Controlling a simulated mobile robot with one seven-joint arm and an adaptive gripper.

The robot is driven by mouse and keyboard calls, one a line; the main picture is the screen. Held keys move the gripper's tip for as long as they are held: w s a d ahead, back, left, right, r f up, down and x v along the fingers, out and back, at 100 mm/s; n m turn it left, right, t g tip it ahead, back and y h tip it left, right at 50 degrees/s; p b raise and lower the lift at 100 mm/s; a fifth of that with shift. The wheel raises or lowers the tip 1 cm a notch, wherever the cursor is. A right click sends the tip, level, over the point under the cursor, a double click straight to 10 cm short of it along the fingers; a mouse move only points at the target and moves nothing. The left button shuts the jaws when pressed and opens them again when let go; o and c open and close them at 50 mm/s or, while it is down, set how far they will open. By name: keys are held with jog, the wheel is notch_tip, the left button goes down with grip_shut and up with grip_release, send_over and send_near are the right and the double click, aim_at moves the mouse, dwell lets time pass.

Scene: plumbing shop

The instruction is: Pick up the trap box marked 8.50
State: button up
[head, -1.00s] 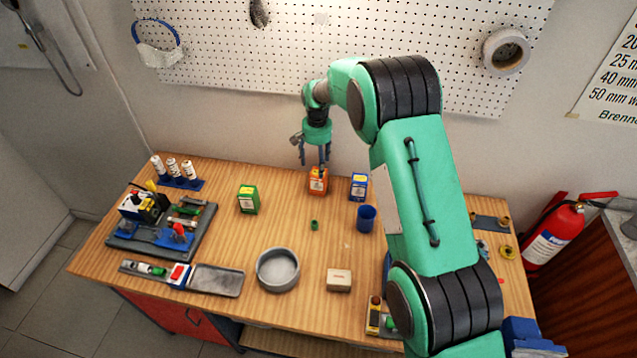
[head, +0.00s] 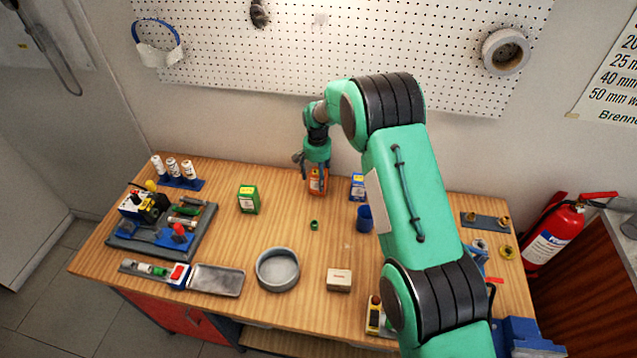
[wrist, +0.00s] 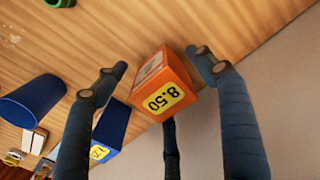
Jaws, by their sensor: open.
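The orange trap box (head: 318,181) stands at the back of the workbench. In the wrist view the orange box (wrist: 163,86) shows a yellow label reading 8.50. My gripper (head: 318,186) points down at this box and is open. In the wrist view my gripper's (wrist: 155,75) fingers lie on either side of the box, with a gap on the left; the right fingertip is close to the box, and contact cannot be told. A third dark finger shows below the box there.
A blue box (head: 357,186) stands just right of the orange one, with a blue cup (head: 365,218) in front. A green box (head: 248,199) stands to the left. A small green ring (head: 314,224) lies in front. The pegboard wall (head: 250,70) rises behind.

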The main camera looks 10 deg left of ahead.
jog(key=shift+f, duration=0.1)
jog(key=shift+w+d+f, duration=0.1)
jog(key=shift+d+f, duration=0.05)
jog(key=shift+f, duration=2.35)
jog(key=shift+c, duration=0.3)
jog(key=c, duration=1.7)
